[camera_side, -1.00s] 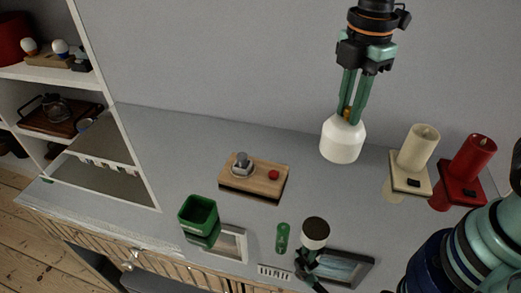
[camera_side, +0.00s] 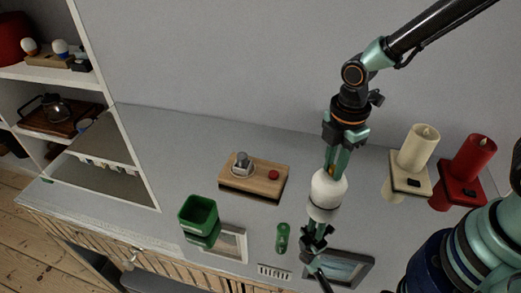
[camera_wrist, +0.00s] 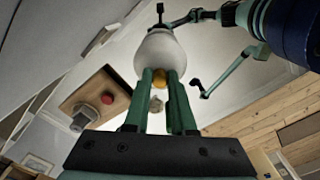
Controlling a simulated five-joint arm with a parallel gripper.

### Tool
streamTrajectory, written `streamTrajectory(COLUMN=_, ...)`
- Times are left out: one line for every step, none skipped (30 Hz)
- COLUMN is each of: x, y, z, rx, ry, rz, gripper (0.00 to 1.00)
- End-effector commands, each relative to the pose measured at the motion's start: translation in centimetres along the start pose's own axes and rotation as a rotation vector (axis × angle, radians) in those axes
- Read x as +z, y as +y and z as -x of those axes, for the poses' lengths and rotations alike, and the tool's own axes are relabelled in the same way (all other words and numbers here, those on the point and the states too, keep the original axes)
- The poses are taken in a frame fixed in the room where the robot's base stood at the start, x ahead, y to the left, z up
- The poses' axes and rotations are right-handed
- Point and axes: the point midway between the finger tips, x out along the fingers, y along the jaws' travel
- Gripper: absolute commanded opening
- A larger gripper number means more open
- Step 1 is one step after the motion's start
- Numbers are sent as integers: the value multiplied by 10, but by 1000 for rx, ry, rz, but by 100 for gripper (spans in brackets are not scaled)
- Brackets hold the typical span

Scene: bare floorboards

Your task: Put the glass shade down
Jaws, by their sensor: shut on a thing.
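The white glass shade (camera_side: 327,187) hangs below my gripper (camera_side: 336,160), which is shut on its narrow upper end. In the wrist view the shade (camera_wrist: 160,52) is beyond the two green fingers of my gripper (camera_wrist: 160,80), with an orange bit between them. Directly below the shade in the side view is a black jointed stand (camera_side: 314,243) with a cup-like top, now mostly hidden by the shade. Whether the shade touches the stand I cannot tell.
A wooden board (camera_side: 235,188) with a grey knob and red button lies left of the shade. A green box (camera_side: 198,212), a small green item (camera_side: 282,238) and a dark picture frame (camera_side: 342,266) are nearby. Cream (camera_side: 419,148) and red (camera_side: 467,157) candles stand right.

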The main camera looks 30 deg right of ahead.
Motion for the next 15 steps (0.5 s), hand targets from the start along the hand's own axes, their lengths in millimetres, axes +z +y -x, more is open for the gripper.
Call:
streamTrajectory(x=0, y=0, z=0, rx=1, ry=0, rz=0, gripper=0)
streamTrajectory(x=0, y=0, z=0, rx=2, ry=1, rz=0, gripper=0)
streamTrajectory(x=0, y=0, z=0, rx=2, ry=1, rz=0, gripper=0)
streamTrajectory(x=0, y=0, z=0, rx=1, ry=0, rz=0, gripper=0)
streamTrajectory(x=0, y=0, z=0, rx=1, ry=1, rz=0, gripper=0)
streamTrajectory(x=0, y=0, z=0, rx=1, ry=0, rz=0, gripper=0)
streamTrajectory(x=0, y=0, z=0, rx=1, ry=0, rz=0, gripper=0)
streamTrajectory(x=0, y=0, z=-1, rx=1, ry=0, rz=0, gripper=0)
streamTrajectory(x=0, y=0, z=-2, rx=1, ry=0, rz=0, gripper=0)
streamTrajectory(x=0, y=0, z=-3, rx=1, ry=0, rz=0, gripper=0)
streamTrajectory(x=0, y=0, z=-3, rx=0, ry=0, rz=0, gripper=31)
streamTrajectory(x=0, y=0, z=-3, rx=1, ry=0, rz=0, gripper=46)
streamTrajectory(x=0, y=0, z=-3, rx=1, ry=0, rz=0, gripper=53)
streamTrajectory(x=0, y=0, z=-3, rx=0, ry=0, rz=0, gripper=53)
streamTrajectory(x=0, y=0, z=-3, rx=0, ry=0, rz=0, gripper=53)
